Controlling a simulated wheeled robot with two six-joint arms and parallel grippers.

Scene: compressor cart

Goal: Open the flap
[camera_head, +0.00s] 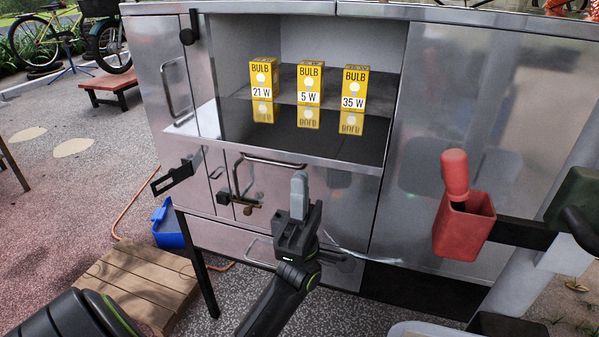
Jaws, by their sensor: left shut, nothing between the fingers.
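The metal panel (335,205) below the open shelf looks like the flap. It looks closed, with a bar handle (270,161) along its upper left and a brass-coloured latch piece (247,204) at its lower left. My left gripper (299,190) is in front of this panel, right of the latch piece and below the handle's right end. Its fingers point up, are shut and hold nothing. It hides part of the panel, and I cannot tell whether it touches it. My right gripper is not in view.
Bulb boxes marked 21 W (264,80), 5 W (310,84) and 35 W (354,88) stand on the open shelf. A dark bracket (177,174) juts out at left. A red holder (463,228) sticks out at right. A wooden pallet (135,284) lies below left.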

